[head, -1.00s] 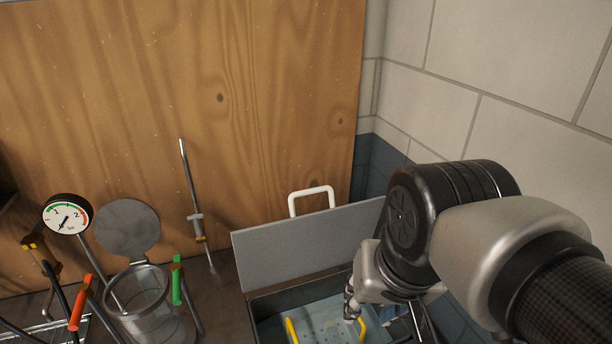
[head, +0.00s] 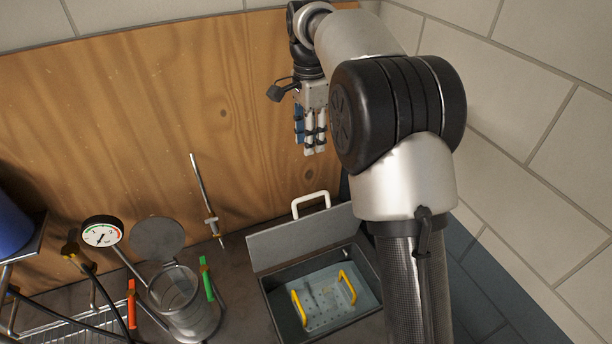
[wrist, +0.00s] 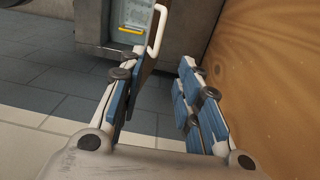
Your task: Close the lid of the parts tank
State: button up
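The parts tank (head: 376,262) is a dark grey box on the bench at lower centre in the head view. Its grey lid (head: 300,240) stands up open along the back edge, with a white handle (head: 312,196) on top. A perforated tray (head: 325,308) with two yellow handles (head: 347,287) sits inside. My gripper (head: 313,152) is raised above and behind the lid, near the wooden board, fingers pointing down. In the wrist view my gripper (wrist: 158,72) is open and empty. The lid's handle (wrist: 157,30) shows beyond the left finger, apparently apart from it.
The wooden board (head: 130,120) stands close behind my gripper. Left of the tank are a glass vessel (head: 185,310) with a raised round lid (head: 157,238), red and green handles, a gauge (head: 101,232) and a thin rod (head: 203,190). A block wall (head: 540,130) is at right.

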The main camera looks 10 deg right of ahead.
jog(key=f, duration=0.5)
jog(key=f+b, duration=0.1)
jog(key=f, duration=1.1)
jog(key=shift+s+d+f+b, duration=0.1)
jog(key=shift+s+b, duration=0.25)
jog(key=shift+b, duration=0.05)
grip_shut()
